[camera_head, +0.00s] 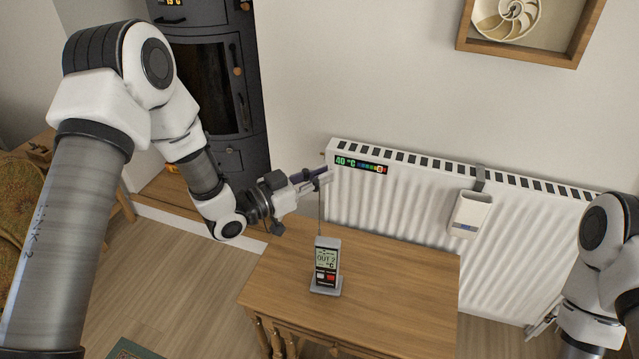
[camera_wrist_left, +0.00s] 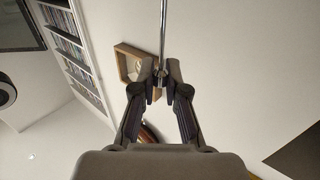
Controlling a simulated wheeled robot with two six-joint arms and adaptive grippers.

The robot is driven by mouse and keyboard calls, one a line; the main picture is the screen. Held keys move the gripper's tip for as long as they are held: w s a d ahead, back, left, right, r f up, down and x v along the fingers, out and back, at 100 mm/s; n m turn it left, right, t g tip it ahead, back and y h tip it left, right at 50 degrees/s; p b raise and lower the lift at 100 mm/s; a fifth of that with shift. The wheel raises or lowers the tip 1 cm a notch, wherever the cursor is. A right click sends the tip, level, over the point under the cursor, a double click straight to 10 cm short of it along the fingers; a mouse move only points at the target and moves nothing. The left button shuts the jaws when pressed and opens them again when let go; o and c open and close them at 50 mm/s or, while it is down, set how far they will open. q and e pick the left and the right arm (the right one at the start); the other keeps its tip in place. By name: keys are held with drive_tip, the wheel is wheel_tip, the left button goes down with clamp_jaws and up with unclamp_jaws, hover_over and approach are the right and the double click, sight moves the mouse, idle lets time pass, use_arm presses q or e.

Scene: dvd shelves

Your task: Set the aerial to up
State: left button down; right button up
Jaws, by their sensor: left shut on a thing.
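A small grey weather-station device (camera_head: 325,265) with a lit screen and a red button stands upright on the wooden table. Its thin aerial (camera_head: 319,215) rises nearly straight up from the top of the device in the head view. My left gripper (camera_head: 318,181) is at the upper end of the aerial, above the device. In the left wrist view the fingertips (camera_wrist_left: 163,82) are closed around the thin metal rod of the aerial (camera_wrist_left: 163,30). The fingers partly hide the aerial's upper end in the head view.
The wooden table (camera_head: 400,275) is clear around the device. A white radiator (camera_head: 410,205) with a temperature strip (camera_head: 361,165) and a hanging white holder (camera_head: 469,214) stands behind it. A dark stove (camera_head: 215,90) stands at the left back. A framed shell (camera_head: 508,18) hangs above.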

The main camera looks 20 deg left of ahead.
use_arm(q)
drive_tip(key=shift+r, duration=0.25)
drive_tip(key=c, duration=1.2)
unclamp_jaws()
drive_tip(key=shift+o, duration=0.2)
drive_tip(key=v, duration=1.2)
